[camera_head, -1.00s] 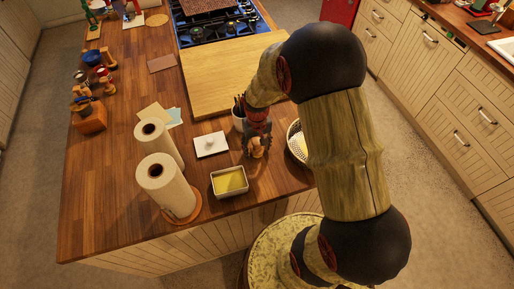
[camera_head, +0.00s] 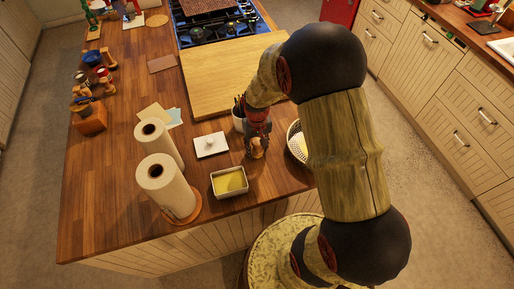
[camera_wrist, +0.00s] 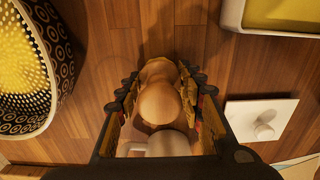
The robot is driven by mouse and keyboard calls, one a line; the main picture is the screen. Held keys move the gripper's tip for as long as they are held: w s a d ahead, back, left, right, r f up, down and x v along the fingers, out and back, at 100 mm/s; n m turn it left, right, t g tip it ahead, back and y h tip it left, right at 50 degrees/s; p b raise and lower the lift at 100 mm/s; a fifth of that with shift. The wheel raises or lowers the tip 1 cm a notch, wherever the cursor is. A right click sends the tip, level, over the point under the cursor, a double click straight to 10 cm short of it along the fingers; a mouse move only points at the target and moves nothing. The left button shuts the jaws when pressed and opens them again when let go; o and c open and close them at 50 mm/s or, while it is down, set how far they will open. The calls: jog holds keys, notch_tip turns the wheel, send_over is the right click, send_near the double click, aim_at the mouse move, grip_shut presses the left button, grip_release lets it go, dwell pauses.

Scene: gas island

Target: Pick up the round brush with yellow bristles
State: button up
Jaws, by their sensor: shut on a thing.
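The round brush shows as a rounded wooden knob and handle (camera_wrist: 160,103) in the middle of the wrist view. It stands on the wooden counter near its front edge; its wooden top also shows in the head view (camera_head: 258,153). In the head view my gripper (camera_head: 257,143) partly hides the brush.
A patterned bowl (camera_wrist: 62,75) stands close on one side. The butter dish (camera_head: 229,182) and its white lid (camera_head: 210,145) are on the other. A utensil pot (camera_head: 238,123) stands just behind my gripper. Two paper-towel rolls (camera_head: 168,182) stand to the left.

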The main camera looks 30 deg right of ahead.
aim_at(257, 142)
jog(key=shift+r, duration=0.1)
jog(key=shift+r, duration=0.6)
notch_tip(257, 142, up, 2)
jog(key=shift+r, duration=0.2)
jog(key=s+d+r+p, duration=0.1)
jog(key=s+d+r, duration=0.1)
jog(key=s+r, duration=0.7)
jog(key=s, duration=0.4)
jog(key=shift+s+d+r+p, duration=0.15)
jog(key=shift+s+d+p, duration=0.2)
jog(key=shift+s+p, duration=0.05)
jog(key=o, duration=0.7)
jog(key=c, duration=0.5)
